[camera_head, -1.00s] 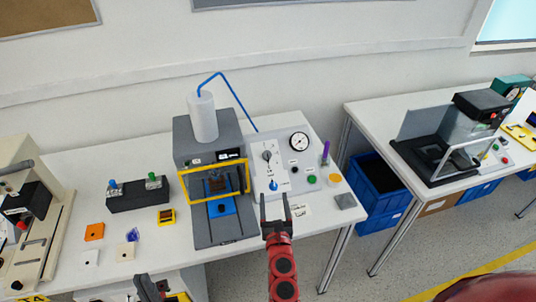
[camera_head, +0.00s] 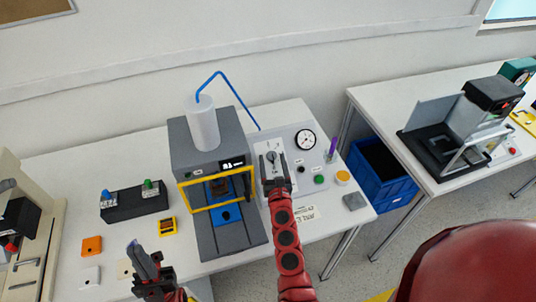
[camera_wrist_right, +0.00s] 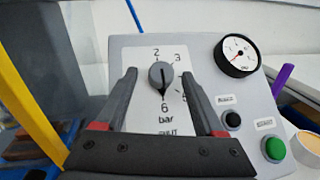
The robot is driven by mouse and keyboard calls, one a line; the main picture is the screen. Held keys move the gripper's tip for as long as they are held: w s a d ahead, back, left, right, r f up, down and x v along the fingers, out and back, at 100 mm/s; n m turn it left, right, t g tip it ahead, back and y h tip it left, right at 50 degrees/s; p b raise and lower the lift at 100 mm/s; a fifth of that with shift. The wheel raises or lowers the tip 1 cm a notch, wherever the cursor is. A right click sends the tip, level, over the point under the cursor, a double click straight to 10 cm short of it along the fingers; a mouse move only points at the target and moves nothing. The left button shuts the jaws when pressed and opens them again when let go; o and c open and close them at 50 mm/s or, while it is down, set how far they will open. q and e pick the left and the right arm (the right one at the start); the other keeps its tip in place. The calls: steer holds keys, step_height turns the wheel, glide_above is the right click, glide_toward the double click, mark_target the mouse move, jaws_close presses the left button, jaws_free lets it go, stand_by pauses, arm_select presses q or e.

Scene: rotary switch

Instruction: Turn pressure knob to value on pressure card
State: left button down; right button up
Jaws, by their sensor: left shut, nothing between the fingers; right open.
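The pressure knob (camera_head: 272,157) is a small dark knob on the sloped grey control panel. In the right wrist view, the knob (camera_wrist_right: 160,78) stands in a printed scale with 2, 3 and 6 readable and "bar" below. Its bar is nearly vertical, its lower end towards 6. My right gripper (camera_head: 270,168) is open, its fingers either side of the knob in the picture; I cannot tell whether they touch it. A white card (camera_head: 306,214) lies at the table front; its text is too small to read surely. My left gripper (camera_head: 143,256) is shut and empty at the lower left.
A pressure gauge (camera_head: 306,139) sits right of the knob, with a black button (camera_head: 300,171) and a green button (camera_head: 320,180) below it. A grey press with a yellow frame (camera_head: 221,190) stands close on the left. A purple pen-like object (camera_head: 333,148) stands on the right.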

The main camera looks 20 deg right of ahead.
steer(key=shift+d, duration=0.1)
steer(key=shift+r, duration=0.1)
steer(key=shift+c, duration=0.4)
jaws_close()
